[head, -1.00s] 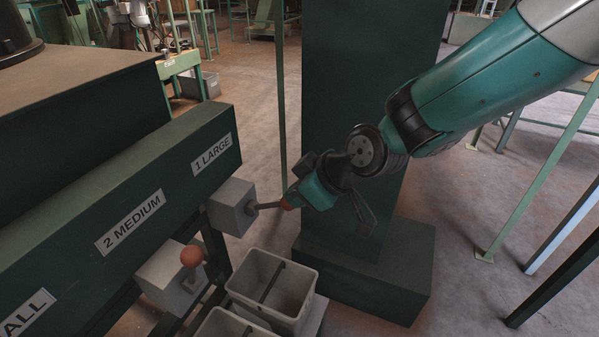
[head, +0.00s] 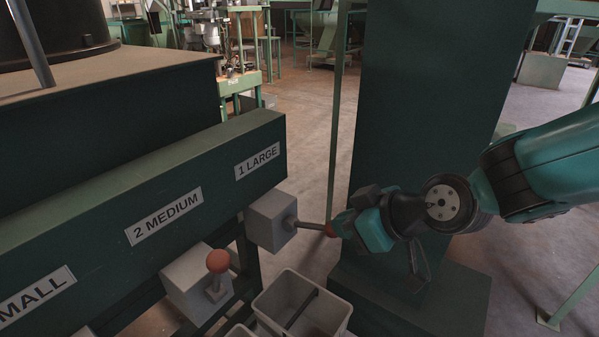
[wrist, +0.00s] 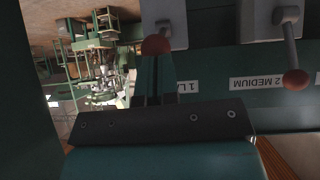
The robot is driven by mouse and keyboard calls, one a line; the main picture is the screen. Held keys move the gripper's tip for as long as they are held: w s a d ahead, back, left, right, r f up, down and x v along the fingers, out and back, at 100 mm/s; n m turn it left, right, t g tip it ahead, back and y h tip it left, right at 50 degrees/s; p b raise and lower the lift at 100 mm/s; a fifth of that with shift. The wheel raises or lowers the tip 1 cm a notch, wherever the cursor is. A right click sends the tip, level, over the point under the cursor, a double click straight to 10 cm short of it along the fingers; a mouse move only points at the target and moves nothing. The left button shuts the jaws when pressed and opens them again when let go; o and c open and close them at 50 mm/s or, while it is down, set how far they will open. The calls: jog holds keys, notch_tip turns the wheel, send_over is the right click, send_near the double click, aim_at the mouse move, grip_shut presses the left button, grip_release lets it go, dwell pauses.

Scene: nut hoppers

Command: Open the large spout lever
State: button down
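The large spout lever (head: 311,226) is a grey rod with an orange-red knob, sticking out sideways to the right from the grey spout box (head: 268,222) under the "1 LARGE" label (head: 257,161). My gripper (head: 335,230) is at the knob end, its fingers close together on the knob, which is partly hidden in the head view. In the wrist view the knob (wrist: 155,44) shows at the fingertips, with the short-looking rod beyond it. The medium lever (head: 217,272) beside it stands upright with its orange knob, apart from my gripper.
The green hopper front (head: 110,240) runs along the left. A grey bin (head: 300,305) stands below the large spout. A dark green column (head: 430,110) on a block base stands close behind my gripper. Open floor (head: 300,110) shows beyond.

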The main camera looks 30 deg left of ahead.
jog(key=s+d+r+p, duration=0.1)
jog(key=s+d+r, duration=0.1)
jog(key=d+r, duration=0.4)
notch_tip(320, 180, up, 5)
jog(key=shift+r+p, duration=0.15)
jog(key=shift+p, duration=0.15)
jog(key=s+d+r+m+g+h+p, duration=0.1)
jog(key=s+d+r+m+h+p, duration=0.1)
jog(key=s+d, duration=0.5)
jog(key=s+d+r+m+g+h+p, duration=0.1)
jog(key=s+d+r+m+h+p, duration=0.2)
jog(key=d, duration=1.1)
jog(key=s+m+p, duration=0.1)
jog(key=s+m, duration=0.2)
jog(key=m, duration=0.1)
jog(key=shift+s+d+r+h+p, duration=0.15)
jog(key=shift+s+h+p, duration=0.25)
